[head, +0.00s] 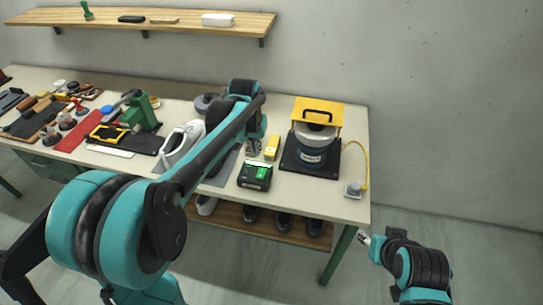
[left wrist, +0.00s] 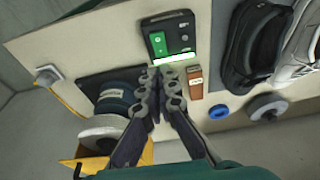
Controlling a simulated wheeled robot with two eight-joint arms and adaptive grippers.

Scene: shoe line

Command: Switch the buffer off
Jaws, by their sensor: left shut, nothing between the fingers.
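The buffer (head: 312,157) stands at the right end of the bench on a dark base, with a pale wheel and a yellow hood above its blue-grey motor. It also shows in the left wrist view (left wrist: 115,102). A black control box (head: 254,178) with a green switch sits left of and in front of it. My right gripper (head: 364,238) is small, beside the bench's right leg.
A small yellow block (head: 271,148) lies beside the control box. A yellow cable runs from the buffer to a grey socket box (head: 354,189). A white sneaker (head: 183,142) stands left of my left forearm. More shoes sit on the lower shelf (head: 270,226).

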